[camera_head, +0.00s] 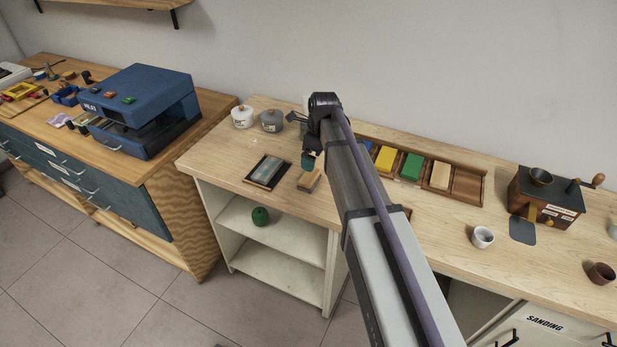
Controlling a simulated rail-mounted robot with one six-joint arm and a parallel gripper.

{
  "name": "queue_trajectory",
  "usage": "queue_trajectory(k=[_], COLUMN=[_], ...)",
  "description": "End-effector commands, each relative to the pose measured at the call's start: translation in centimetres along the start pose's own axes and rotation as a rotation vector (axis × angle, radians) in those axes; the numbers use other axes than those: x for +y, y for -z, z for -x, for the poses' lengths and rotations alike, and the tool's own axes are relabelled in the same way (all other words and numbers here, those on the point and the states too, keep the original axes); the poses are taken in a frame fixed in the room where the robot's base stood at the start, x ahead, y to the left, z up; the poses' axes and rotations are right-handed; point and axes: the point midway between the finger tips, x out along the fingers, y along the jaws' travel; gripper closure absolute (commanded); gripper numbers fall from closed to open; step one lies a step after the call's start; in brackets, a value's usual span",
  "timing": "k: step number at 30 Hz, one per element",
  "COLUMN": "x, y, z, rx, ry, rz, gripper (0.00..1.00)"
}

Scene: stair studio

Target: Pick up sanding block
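A small tan block (309,181), which looks like the sanding block, lies on the light wooden counter right of a dark-framed grey slab (266,171). My gripper (311,157) is above and just behind this block in the picture, at the end of my arm. A dark teal patch and a pale patch show at its fingers; I cannot tell whether they are a held thing or things behind. The fingers are too small and dark to tell open from shut.
A wooden tray (470,187) with yellow, green and tan blocks stands along the wall, partly behind my arm. Left are a white pot (242,117) and a grey pot (272,121). Right are a white cup (482,237) and a grinder (545,198). A green ball (260,215) sits on the shelf below.

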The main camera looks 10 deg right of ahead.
Motion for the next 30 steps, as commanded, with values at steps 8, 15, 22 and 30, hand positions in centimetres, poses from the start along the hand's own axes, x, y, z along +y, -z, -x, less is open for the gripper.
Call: queue_trajectory(k=[8,15,22,30], x=[0.0,0.0,-0.1,-0.1], y=[0.1,0.0,-0.3,-0.6], z=[-3.3,-6.0,-8.5,-11.0], rx=[0.001,0.001,0.001,0.001], ry=[0.000,0.000,0.000,0.000], rz=[-0.008,-0.007,-0.006,-0.007], gripper=[0.00,0.00,0.00,0.00])
